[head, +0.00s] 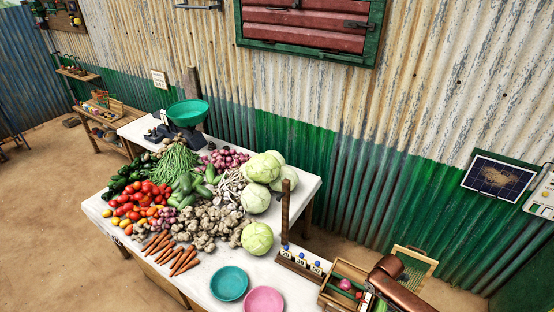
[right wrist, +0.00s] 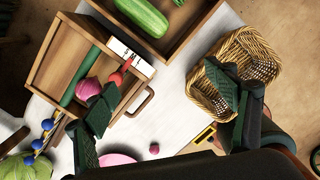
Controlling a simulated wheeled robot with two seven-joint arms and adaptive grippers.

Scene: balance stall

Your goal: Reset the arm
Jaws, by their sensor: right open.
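My right arm (head: 401,285) comes into the head view at the lower right edge, over the table's right end, beside a wooden box (head: 347,272). In the right wrist view my right gripper (right wrist: 163,88) is open, its two dark fingers wide apart with nothing between them. The left finger overlaps the wooden box (right wrist: 66,62), which holds a pink round vegetable (right wrist: 88,91), and the right finger overlaps a wicker basket (right wrist: 250,58). My left arm and gripper are not in view.
The white table (head: 200,287) carries heaped vegetables, a turquoise plate (head: 229,283) and a pink plate (head: 264,300). A rack with blue knobs (head: 300,263) stands near the wooden box. A crate holding a large green vegetable (right wrist: 145,16) is ahead. A small reddish ball (right wrist: 154,149) lies on the table.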

